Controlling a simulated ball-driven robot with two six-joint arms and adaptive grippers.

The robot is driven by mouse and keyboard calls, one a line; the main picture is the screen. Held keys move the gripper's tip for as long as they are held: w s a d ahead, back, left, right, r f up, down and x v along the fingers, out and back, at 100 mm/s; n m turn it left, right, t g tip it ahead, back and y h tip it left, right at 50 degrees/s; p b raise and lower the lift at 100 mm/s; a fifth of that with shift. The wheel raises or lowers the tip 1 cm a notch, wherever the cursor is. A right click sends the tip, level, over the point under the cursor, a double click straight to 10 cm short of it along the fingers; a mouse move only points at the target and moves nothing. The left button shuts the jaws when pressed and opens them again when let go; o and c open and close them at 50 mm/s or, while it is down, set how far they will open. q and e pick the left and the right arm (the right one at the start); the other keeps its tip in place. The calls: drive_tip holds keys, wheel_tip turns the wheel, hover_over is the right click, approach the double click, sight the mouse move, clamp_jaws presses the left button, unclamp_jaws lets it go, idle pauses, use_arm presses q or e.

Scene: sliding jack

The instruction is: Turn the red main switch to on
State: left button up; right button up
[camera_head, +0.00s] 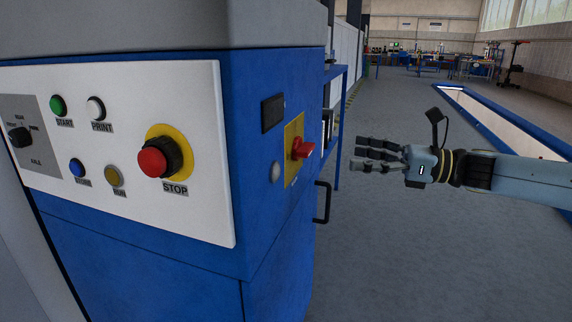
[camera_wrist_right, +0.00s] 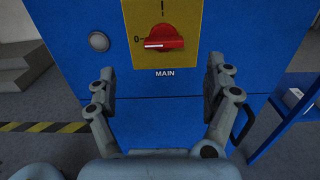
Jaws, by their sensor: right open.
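The red main switch (camera_head: 302,148) sits on a yellow plate (camera_head: 290,165) on the blue cabinet's side. In the right wrist view the red switch (camera_wrist_right: 165,38) lies horizontal, with "0" at its left, "I" above it and the word MAIN below the yellow plate (camera_wrist_right: 190,10). My right gripper (camera_head: 362,154) is open and empty, to the right of the switch and apart from it. In the right wrist view its two fingers (camera_wrist_right: 161,75) are spread wide, with the switch centred beyond and above the fingertips. My left gripper is not in view.
A white panel (camera_head: 105,190) on the cabinet carries coloured buttons and a red STOP button (camera_head: 153,161) on a yellow ring. A black handle (camera_head: 323,203) sticks out below the switch. A blue-framed pit (camera_head: 480,108) lies behind my right arm. The grey floor between is clear.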

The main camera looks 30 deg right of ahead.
sight(312, 148)
drive_tip(key=x, duration=0.3)
drive_tip(key=b+x, duration=0.1)
drive_tip(key=x, duration=0.2)
drive_tip(key=b+x, duration=0.1)
drive_tip(key=x, duration=0.3)
drive_tip(key=shift+w+d, duration=0.2)
drive_tip(key=shift+d, duration=0.15)
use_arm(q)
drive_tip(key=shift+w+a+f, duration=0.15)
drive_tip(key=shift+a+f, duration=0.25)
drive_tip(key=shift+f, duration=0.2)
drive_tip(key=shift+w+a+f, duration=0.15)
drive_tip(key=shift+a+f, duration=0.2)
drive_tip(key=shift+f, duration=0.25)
use_arm(e)
drive_tip(key=shift+w+a, duration=0.2)
drive_tip(key=shift+a, duration=0.05)
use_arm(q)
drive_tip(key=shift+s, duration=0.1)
use_arm(e)
drive_tip(key=shift+c, duration=0.4)
